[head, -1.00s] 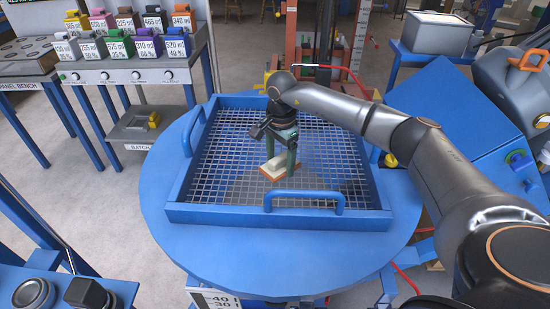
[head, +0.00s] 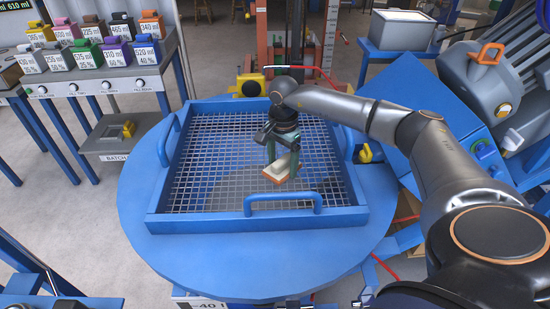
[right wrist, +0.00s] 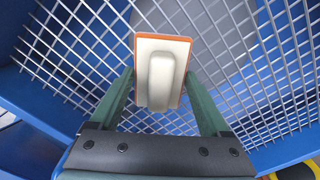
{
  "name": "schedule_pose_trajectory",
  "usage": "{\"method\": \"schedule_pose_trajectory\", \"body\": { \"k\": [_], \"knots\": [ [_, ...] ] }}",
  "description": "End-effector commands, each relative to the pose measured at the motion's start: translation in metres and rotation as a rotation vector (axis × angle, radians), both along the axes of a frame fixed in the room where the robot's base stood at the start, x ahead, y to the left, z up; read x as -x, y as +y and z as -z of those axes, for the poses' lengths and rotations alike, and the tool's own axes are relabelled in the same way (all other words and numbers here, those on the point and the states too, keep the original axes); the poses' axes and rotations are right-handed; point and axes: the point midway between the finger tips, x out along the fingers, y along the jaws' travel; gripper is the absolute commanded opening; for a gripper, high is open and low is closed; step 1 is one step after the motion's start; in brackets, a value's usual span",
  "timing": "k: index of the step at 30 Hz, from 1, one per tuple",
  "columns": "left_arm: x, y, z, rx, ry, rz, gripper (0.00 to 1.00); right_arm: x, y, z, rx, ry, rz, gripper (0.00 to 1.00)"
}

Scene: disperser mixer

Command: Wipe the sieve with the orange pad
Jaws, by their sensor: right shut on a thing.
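The sieve is a blue square frame (head: 190,222) with a pale wire mesh (head: 225,140), lying on a round blue table. The orange pad (head: 276,173) has a cream back with a raised grip and an orange edge. It is over the mesh, right of its middle. I cannot tell if its underside touches the wires. My right gripper (head: 283,160) comes down from above and is shut on the pad. In the right wrist view the pad (right wrist: 162,70) sits between the green fingers (right wrist: 160,82). My left gripper is not in view.
The sieve has a raised rim with a blue front handle (head: 283,203) and side handles. The round blue table (head: 245,265) is bare in front. A bench with several coloured containers (head: 95,75) stands at back left. Blue machinery (head: 400,85) stands at right.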

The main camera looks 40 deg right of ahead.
Motion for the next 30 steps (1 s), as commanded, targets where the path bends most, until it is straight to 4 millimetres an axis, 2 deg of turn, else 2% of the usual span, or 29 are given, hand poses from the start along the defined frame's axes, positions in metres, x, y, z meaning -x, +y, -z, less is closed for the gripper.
{"method": "schedule_pose_trajectory", "body": {
  "k": [14, 20, 30],
  "knots": [
    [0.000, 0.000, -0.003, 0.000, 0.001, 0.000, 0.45, 0.019, -0.025, 0.000, 0.000, -0.002, 0.000, 0.36],
    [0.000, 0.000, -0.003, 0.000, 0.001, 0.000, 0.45, 0.021, -0.029, 0.000, -0.002, -0.004, 0.000, 0.36],
    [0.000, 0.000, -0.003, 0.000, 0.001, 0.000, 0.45, 0.038, -0.051, 0.003, 0.000, -0.001, 0.001, 0.36]
  ]
}}
